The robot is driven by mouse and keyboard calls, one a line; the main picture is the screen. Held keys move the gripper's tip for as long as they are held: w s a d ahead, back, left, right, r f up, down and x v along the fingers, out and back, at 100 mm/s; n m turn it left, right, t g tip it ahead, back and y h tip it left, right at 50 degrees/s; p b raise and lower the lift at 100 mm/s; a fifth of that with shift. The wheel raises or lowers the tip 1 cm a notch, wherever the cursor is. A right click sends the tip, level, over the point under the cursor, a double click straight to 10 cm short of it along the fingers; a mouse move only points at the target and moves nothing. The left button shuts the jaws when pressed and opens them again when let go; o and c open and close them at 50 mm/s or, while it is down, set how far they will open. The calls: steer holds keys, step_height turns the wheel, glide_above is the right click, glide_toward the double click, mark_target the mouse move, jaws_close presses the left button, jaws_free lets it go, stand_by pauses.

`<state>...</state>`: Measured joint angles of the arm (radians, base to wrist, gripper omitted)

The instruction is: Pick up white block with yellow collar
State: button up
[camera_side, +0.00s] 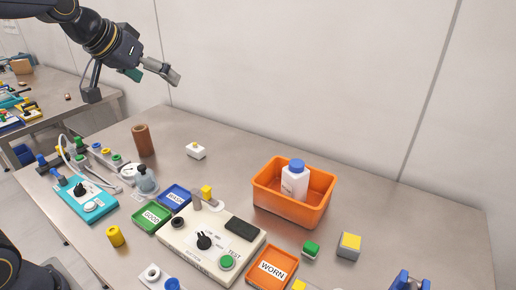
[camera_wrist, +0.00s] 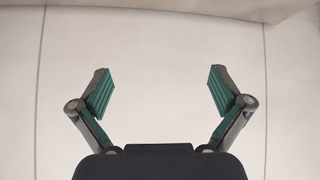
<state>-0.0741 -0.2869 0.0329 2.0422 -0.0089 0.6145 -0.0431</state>
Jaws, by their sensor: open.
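A small white block with a yellow part on its top (camera_side: 195,151) lies on the bare back part of the table in the side view, right of a brown cylinder. My gripper (camera_side: 157,75) is high above the table at the upper left of the side view, well above and left of the block. In the wrist view my gripper (camera_wrist: 160,90) is open, with its two green-padded fingers wide apart and nothing between them.
A brown cylinder (camera_side: 142,140) stands left of the block. An orange bin (camera_side: 290,208) holding a white bottle with a blue cap (camera_side: 295,180) is to its right. A blue tray (camera_side: 175,197), a green tray (camera_side: 152,217) and a white test panel (camera_side: 180,238) lie nearer the front. The table around the block is clear.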

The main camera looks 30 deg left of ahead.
steer(key=w+a+f+n, duration=0.1)
steer(key=w+a+f, duration=0.15)
steer(key=w, duration=0.25)
steer(key=w+a+f, duration=0.1)
steer(key=w+a, duration=0.2)
steer(key=w, duration=0.2)
steer(key=n+g+y, duration=0.2)
steer(key=g, duration=0.1)
glide_above(195, 145)
steer(key=s, duration=0.3)
steer(key=f, duration=1.8)
steer(key=d+f, duration=0.1)
steer(key=f, duration=0.8)
steer(key=shift+w, duration=0.2)
steer(key=shift+h, duration=0.3)
steer(key=shift+x, duration=3.05)
steer(key=shift+s, duration=0.1)
steer(key=c, duration=1.1)
steer(key=shift+o, duration=0.2)
steer(key=shift+a, duration=0.1)
